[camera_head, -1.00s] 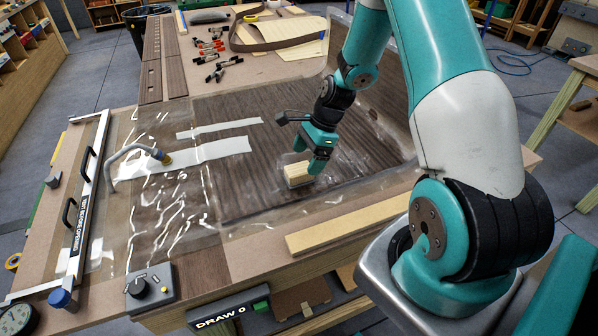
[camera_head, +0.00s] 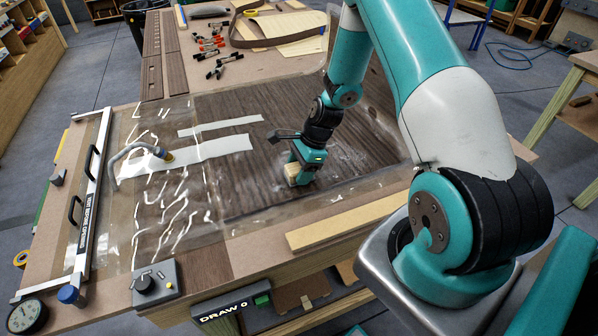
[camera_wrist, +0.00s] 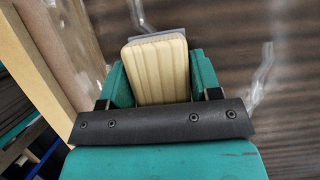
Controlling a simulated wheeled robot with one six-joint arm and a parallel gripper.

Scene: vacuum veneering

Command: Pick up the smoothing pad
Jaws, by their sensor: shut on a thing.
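The smoothing pad is a small block with a pale, ribbed wooden top and a grey edge below. In the wrist view the pad (camera_wrist: 157,72) sits between the two teal fingers of my gripper (camera_wrist: 160,88), which are shut on its sides. In the head view the pad (camera_head: 291,174) shows at the lower left of my gripper (camera_head: 302,176), partly hidden by it. The pad is at the front part of the dark veneer panel (camera_head: 260,192) under clear film. I cannot tell whether it touches the film.
A pale wooden strip (camera_head: 345,222) lies along the table's front edge. A framed bar (camera_head: 90,205) with black handles is farther left. Clamps (camera_head: 214,55) lie at the back.

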